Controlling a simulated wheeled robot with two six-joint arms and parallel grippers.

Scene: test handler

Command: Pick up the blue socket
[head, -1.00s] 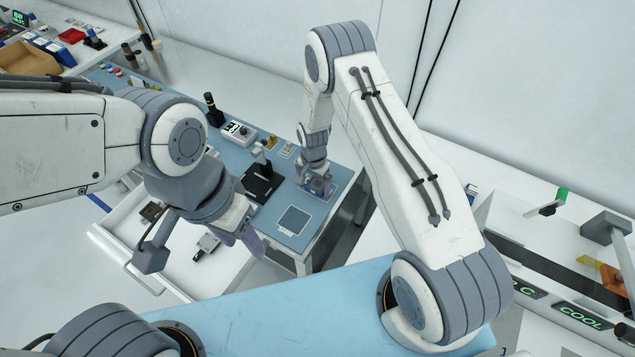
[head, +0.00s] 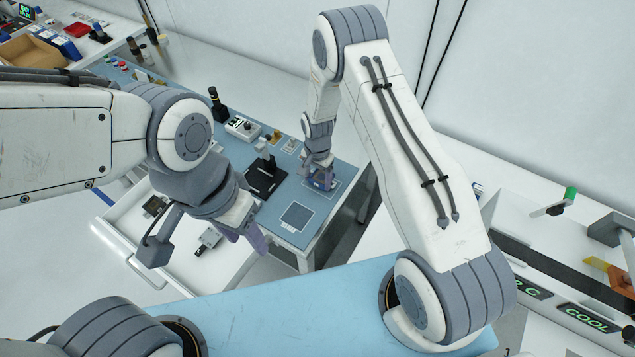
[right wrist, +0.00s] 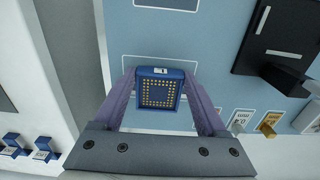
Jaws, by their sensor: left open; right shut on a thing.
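The blue socket (right wrist: 158,90) shows in the right wrist view as a square blue block with a dark, gold-dotted face and a small white label. My right gripper (right wrist: 158,88) is shut on it, one purple finger on each side. In the head view my right gripper (head: 321,184) is at the right part of the blue bench, and the socket is mostly hidden there. I cannot tell whether it touches the bench. My left gripper (head: 249,237) is open and empty above the white drawer.
An open white drawer (head: 180,283) holds small metal parts. Other blue sockets (right wrist: 42,147) show at the lower left of the right wrist view.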

